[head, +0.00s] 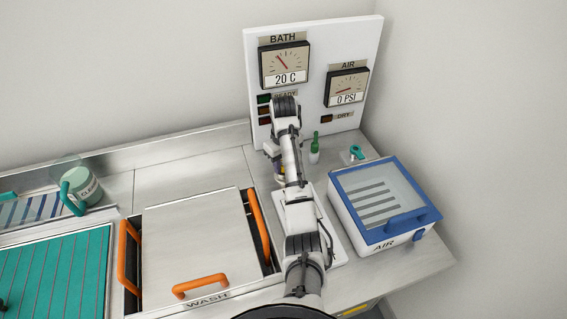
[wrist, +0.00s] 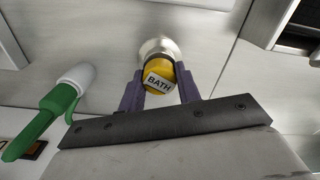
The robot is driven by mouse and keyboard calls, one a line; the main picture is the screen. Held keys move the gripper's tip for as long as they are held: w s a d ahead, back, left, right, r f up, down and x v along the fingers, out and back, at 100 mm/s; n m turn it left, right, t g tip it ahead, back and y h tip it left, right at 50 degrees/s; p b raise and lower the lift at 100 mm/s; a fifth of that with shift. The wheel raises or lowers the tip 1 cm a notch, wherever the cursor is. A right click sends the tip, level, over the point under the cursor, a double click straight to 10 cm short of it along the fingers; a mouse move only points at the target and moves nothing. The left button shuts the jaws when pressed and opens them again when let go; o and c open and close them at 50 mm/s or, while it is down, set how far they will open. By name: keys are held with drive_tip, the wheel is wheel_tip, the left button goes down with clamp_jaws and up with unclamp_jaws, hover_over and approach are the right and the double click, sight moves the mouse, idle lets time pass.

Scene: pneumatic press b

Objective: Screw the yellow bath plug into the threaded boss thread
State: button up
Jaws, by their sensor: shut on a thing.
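The yellow bath plug (wrist: 157,82), with a white BATH label, is between the two fingers of my gripper (wrist: 160,92) in the wrist view. My gripper is shut on it. A round metal boss (wrist: 158,46) shows right behind the plug, in line with it. I cannot tell whether the plug's thread is in the boss, as the plug hides the join. In the head view my arm covers most of this spot, and only a small bit of yellow (head: 279,169) shows beside it.
The blue-lidded AIR box (head: 345,215) is at right. The WASH cover (head: 200,245) with orange handles is at left. A gauge panel (head: 310,120) stands behind.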

drive_tip(key=shift+m, duration=0.8)
drive_tip(key=shift+w+m, duration=0.1)
drive_tip(key=shift+m, duration=0.8)
drive_tip(key=shift+a+m, duration=0.1)
drive_tip(key=shift+m, duration=0.8)
